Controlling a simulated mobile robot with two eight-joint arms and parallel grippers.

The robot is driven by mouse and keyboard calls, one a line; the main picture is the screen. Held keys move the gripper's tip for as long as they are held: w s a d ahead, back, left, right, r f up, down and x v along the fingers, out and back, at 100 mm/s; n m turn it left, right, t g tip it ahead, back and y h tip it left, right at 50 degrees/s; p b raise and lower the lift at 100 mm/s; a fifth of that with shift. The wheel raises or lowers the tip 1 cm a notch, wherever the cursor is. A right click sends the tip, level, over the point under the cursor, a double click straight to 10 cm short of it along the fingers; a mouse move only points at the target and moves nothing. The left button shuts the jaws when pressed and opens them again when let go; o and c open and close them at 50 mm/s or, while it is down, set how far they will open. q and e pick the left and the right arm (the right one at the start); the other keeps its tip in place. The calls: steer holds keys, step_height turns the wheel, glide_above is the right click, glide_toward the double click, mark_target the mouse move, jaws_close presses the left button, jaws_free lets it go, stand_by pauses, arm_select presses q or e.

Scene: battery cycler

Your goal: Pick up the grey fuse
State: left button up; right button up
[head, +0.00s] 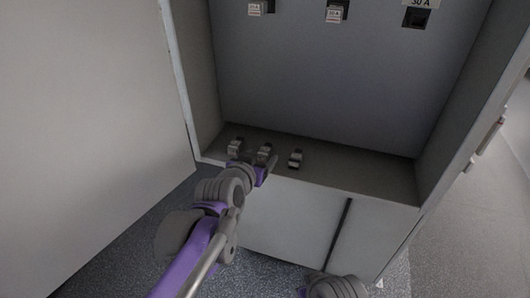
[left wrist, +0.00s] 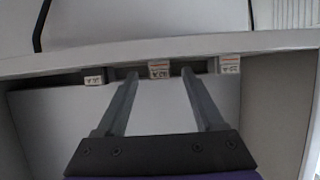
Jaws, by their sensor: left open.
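Three small fuses stand in a row on the cabinet shelf: a left one (head: 235,146), a middle one (head: 264,151) and a right one (head: 296,158). All look greyish in the head view, so I cannot tell there which is the grey fuse. My left gripper (head: 255,170) is open at the shelf's front edge, close to the middle fuse. In the left wrist view its fingertips (left wrist: 160,74) are on either side of the middle fuse (left wrist: 159,69), which has a white label. A dark-bodied fuse (left wrist: 95,78) is left of the fingers and a pale one (left wrist: 229,65) right.
The cabinet's back panel (head: 320,95) carries two fitted fuses (head: 255,8) (head: 334,14) and an empty dark socket (head: 416,17) marked 30 A. A large open door (head: 85,90) stands at the left. The shelf's right part (head: 370,180) is bare.

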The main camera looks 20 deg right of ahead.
arm_select(q)
steer(key=shift+w+d+f, duration=0.2)
steer(key=shift+w+d, duration=0.05)
steer(key=shift+w, duration=0.15)
jaws_close()
step_height(320, 180, up, 10)
steer(key=shift+p, duration=0.45)
steer(key=shift+s+d+r, duration=0.1)
